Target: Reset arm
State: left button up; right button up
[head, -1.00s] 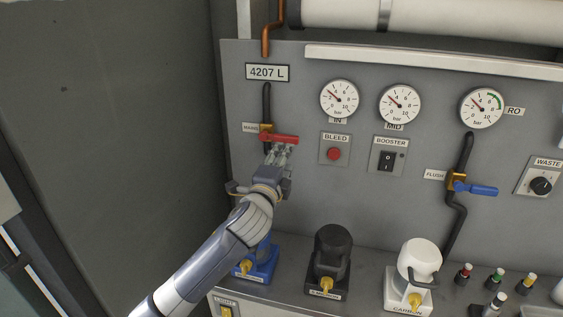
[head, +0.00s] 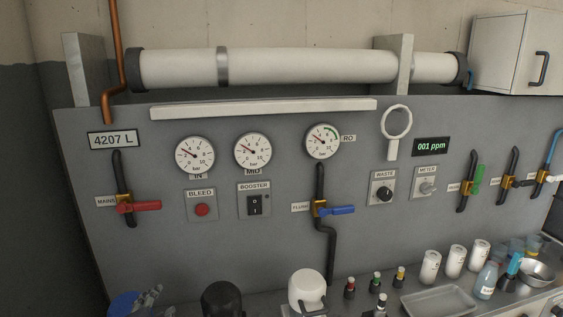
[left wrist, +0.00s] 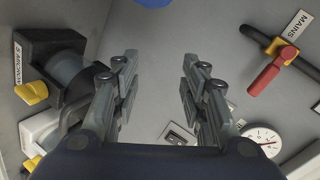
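My left gripper (head: 150,297) shows at the bottom left edge of the head view, low in front of the panel, beside a blue housing (head: 122,305). In the left wrist view its two fingers (left wrist: 160,85) stand apart with nothing between them. The red mains valve handle (head: 139,207) points right on its brass body, above the gripper and clear of it. The handle (left wrist: 272,72) also shows at the right of the left wrist view, apart from the fingers. My right gripper is in neither view.
Black (head: 222,300) and white (head: 307,290) housings stand along the bench front. Several bottles, cups and a tray (head: 438,302) fill the bench to the right. A blue flush handle (head: 337,210) and gauges are on the panel. The panel's lower left face is clear.

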pick_arm(q)
jog(key=s+d+f+n+g+h, duration=0.1)
jog(key=s+d+f+n+g, duration=0.3)
jog(key=s, duration=0.6)
jog(key=s+d+f+n+g+h, duration=0.1)
jog(key=s+d+f+n+g, duration=0.1)
jog(key=s+f, duration=0.65)
jog(key=s+d+f+n+g+h, duration=0.1)
jog(key=s+d+f+n+g, duration=0.25)
jog(key=s, duration=0.85)
notch_tip(320, 180, down, 26)
jog(key=g, duration=0.1)
jog(key=s+a+f, duration=0.2)
jog(key=s+f, duration=0.6)
jog(key=s+a+f+m+g, duration=0.1)
jog(key=s+f, duration=0.7)
jog(key=s, duration=0.1)
jog(key=shift+s+a+f, duration=0.3)
jog(key=shift+a+f, duration=0.05)
